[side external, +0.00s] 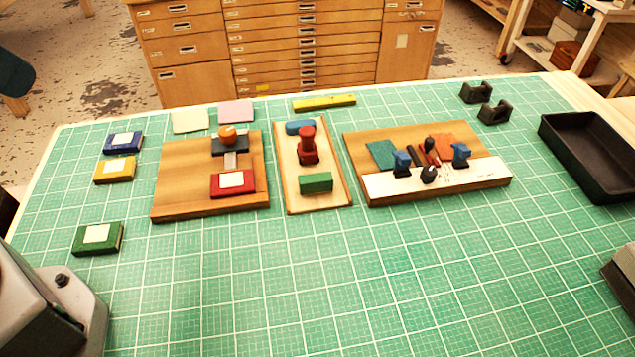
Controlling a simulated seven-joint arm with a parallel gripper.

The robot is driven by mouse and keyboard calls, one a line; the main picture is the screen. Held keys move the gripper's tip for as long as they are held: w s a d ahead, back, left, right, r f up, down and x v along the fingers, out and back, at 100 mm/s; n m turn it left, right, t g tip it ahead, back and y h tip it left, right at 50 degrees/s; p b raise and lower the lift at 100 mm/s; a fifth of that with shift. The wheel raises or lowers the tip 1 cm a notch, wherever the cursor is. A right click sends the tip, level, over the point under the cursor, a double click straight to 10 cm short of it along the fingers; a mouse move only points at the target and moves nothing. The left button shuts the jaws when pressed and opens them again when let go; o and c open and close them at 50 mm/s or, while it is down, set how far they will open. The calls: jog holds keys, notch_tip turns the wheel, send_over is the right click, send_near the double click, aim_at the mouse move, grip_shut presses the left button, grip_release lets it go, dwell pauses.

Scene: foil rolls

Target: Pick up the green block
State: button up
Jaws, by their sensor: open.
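A green block (316,182) lies on the front part of the narrow middle wooden board (335,190) in the side external view. Just behind it on the same board are an upright red stamp-like piece (308,147) and a flat blue piece (300,127). A second green item, a dark green box with a pale label (98,238), lies on the mat at the left. My gripper is not visible in this view, and nothing is seen touching the green block.
A left board (180,190) holds a red labelled box. A right board (440,186) carries several small tools. Blue (123,142) and yellow (115,170) boxes lie left. A black tray (595,155) is at right. The front of the green mat (300,280) is clear.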

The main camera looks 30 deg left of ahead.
jog(key=o, duration=0.3)
